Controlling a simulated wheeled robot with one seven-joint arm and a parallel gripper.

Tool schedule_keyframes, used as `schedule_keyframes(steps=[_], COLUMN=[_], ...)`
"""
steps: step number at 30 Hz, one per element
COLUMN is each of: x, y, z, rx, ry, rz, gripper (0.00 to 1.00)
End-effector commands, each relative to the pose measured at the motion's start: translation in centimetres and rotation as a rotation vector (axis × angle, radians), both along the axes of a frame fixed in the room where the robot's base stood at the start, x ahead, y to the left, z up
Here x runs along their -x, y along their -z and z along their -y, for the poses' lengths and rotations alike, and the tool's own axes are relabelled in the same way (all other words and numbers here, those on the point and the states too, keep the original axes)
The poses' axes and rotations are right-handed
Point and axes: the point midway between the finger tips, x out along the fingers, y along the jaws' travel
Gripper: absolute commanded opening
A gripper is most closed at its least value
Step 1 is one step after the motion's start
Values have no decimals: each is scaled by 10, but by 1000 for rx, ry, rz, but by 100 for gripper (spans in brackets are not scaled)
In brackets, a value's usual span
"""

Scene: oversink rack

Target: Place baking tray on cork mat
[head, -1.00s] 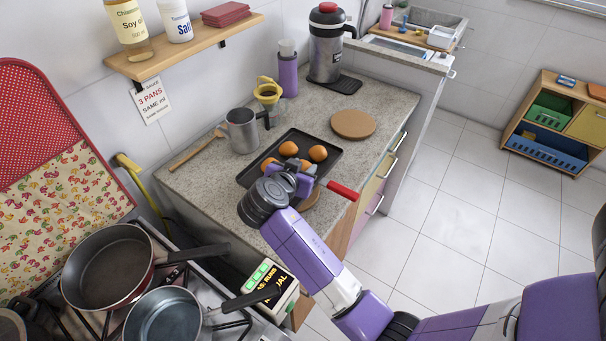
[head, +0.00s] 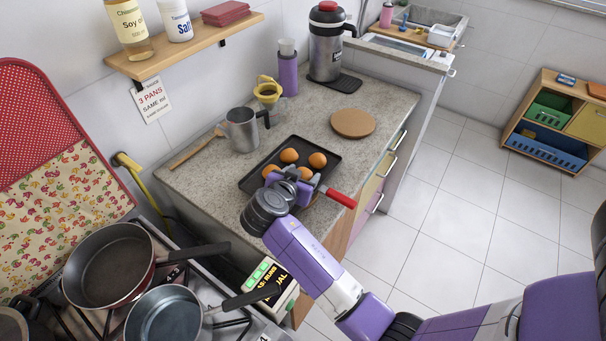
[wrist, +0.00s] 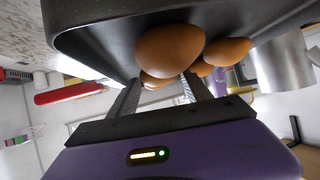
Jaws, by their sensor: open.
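The dark baking tray (head: 262,168) holds several round brown items and lies low over the counter in the head view. Its dark wall (wrist: 90,42) fills the top of the wrist view. My gripper (head: 290,181) is at the tray's near edge, jaws apart; its two fingers (wrist: 158,92) show below the tray wall. A round cork mat (head: 352,123) lies bare on the counter, beyond the tray to the right. What lies directly under the tray is hidden. A red handle (head: 341,198) sticks out right of my gripper; its attachment is unclear.
A metal jug (head: 241,131), yellow funnel (head: 267,92) and wooden spoon (head: 196,149) stand or lie left of the tray. A purple bottle (head: 288,72) and a flask (head: 326,48) are behind. Pans (head: 108,266) sit on the stove at lower left.

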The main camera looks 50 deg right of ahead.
Motion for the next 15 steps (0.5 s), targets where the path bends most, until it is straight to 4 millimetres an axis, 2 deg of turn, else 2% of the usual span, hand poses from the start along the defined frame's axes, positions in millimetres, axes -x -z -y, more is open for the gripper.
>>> schedule_keyframes(steps=[15], x=[21], y=[-44], z=[-78], rx=[0], ry=[-3], rz=[2], gripper=[57])
